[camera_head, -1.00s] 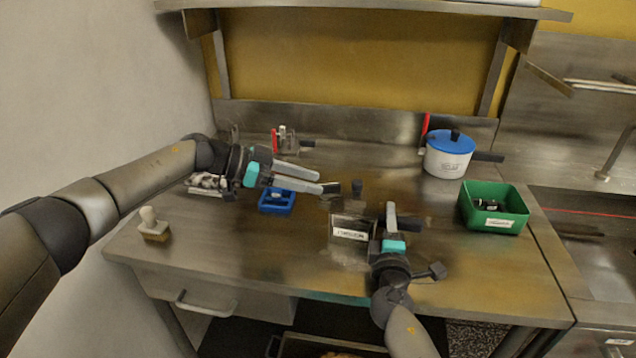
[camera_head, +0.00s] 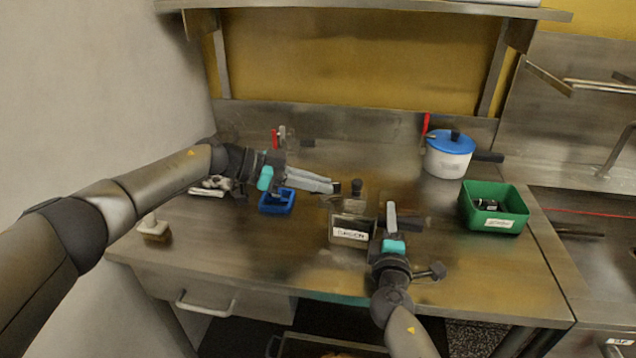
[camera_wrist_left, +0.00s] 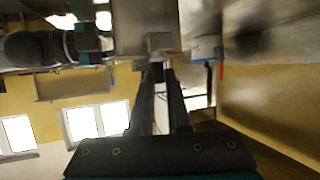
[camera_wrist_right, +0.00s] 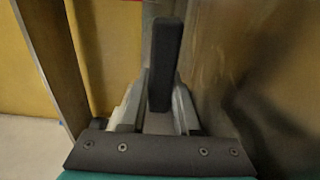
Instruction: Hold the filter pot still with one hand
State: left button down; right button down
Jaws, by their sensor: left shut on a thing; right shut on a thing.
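A steel, box-like pot (camera_head: 349,242) with a white label stands near the middle of the table; I take it as the filter pot. A black handle (camera_head: 414,224) sticks out at its right. My right gripper (camera_head: 391,210) is shut on this handle, and the black bar (camera_wrist_right: 165,65) shows between its fingers in the right wrist view. My left gripper (camera_head: 337,187) reaches in from the left above the pot, shut on a small dark part (camera_wrist_left: 157,72) with a metal block (camera_wrist_left: 160,42) beyond it. A black knob (camera_head: 357,187) shows just right of its fingertips. The pot's inside is hidden.
A blue tray (camera_head: 277,207) lies under my left wrist. A white pot with a blue lid (camera_head: 449,150) and a green bin (camera_head: 494,221) stand at the right. A wooden-based stamp-like thing (camera_head: 154,231) sits at the front left edge. The table's front middle is clear.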

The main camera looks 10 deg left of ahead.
pick_arm(q)
jog(key=shift+w+a+m+g, duration=0.15)
jog(key=shift+w+m+g, duration=0.1)
jog(key=shift+m+g, duration=0.25)
dwell(0.3)
jog(key=shift+s+m+g+h, duration=0.2)
jog(key=shift+m+g+h, duration=0.1)
jog(key=shift+g, duration=0.1)
jog(key=c, duration=0.9)
grip_release()
jog(key=v, duration=1.2)
